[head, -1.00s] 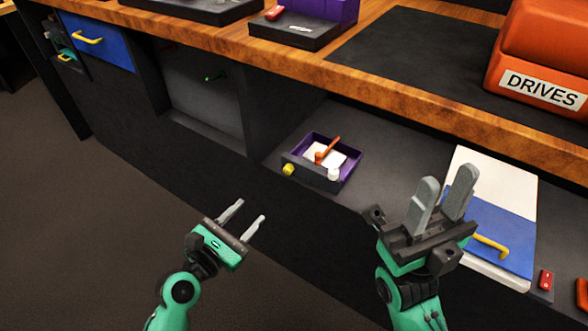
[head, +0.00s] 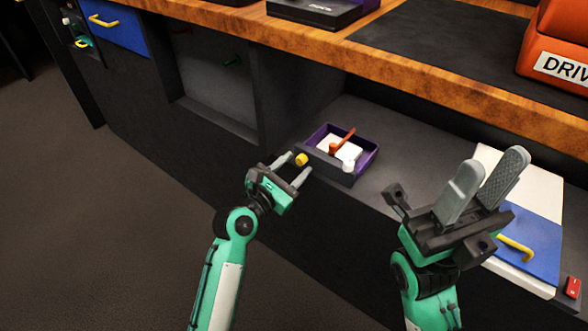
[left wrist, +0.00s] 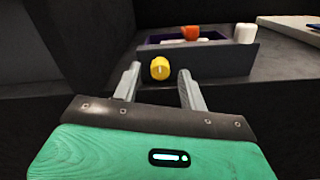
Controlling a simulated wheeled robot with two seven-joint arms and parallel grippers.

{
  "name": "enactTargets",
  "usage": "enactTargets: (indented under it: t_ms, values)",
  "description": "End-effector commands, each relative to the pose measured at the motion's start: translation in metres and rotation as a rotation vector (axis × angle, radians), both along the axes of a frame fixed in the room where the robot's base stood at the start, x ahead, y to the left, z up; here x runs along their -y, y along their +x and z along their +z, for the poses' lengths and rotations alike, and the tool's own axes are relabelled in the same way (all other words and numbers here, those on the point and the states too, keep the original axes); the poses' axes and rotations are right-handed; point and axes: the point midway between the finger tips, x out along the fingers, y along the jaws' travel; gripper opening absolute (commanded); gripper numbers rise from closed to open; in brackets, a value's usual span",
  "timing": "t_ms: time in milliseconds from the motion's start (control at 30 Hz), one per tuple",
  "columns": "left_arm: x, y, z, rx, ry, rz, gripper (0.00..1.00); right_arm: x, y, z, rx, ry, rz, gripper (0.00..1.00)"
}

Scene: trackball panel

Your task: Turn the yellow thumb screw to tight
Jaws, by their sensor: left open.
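The yellow thumb screw (head: 301,159) is on the front face of a small purple and dark tray (head: 371,160) on the shelf. In the left wrist view the screw (left wrist: 160,69) is a round knob with a pale mark on its face. My left gripper (head: 295,166) is open, its two fingers pointing at the screw. In the left wrist view the screw appears between the fingertips (left wrist: 160,72), nearer the left one; I cannot tell whether they touch it. My right gripper (head: 491,174) is open and empty above the shelf's right part, fingers pointing up.
An orange lever (head: 342,142) and a white knob (head: 348,164) are on the tray. A white and blue panel with a yellow handle (head: 514,246) lies to the right, beside a red switch (head: 572,287). The wooden counter edge (head: 400,76) overhangs the shelf.

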Motion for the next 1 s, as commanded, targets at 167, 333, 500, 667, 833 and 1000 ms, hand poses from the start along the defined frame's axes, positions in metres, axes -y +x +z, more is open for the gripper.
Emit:
enactTargets:
  t_ms: [167, 333, 500, 667, 833, 1000]
  values:
    - [0.0022, 0.0029, 0.0004, 0.001, 0.001, 0.0, 0.43, 0.0001, -0.0026, 0.0037, 0.017, 0.002, 0.002, 0.36]
    - [0.0021, 0.0027, 0.0005, 0.001, 0.001, 0.0, 0.43, 0.0, -0.0026, 0.0045, 0.02, 0.002, 0.003, 0.36]
    - [0.002, 0.0025, 0.0004, 0.001, 0.001, 0.0, 0.1, -0.0003, -0.0018, 0.0033, 0.015, 0.002, 0.003, 0.36]
    - [0.0019, 0.0024, 0.0004, 0.001, 0.002, 0.0, 0.0, -0.0007, -0.0009, 0.0023, 0.01, 0.001, 0.003, 0.36]
    - [0.0019, 0.0023, 0.0014, 0.012, 0.019, -0.001, 0.0, -0.0003, -0.0009, 0.0044, 0.007, 0.001, 0.001, 0.36]
    - [0.0019, 0.0022, 0.0031, 0.051, 0.074, -0.001, 0.0, 0.0003, 0.0008, 0.0074, -0.013, 0.002, 0.0, 0.36]
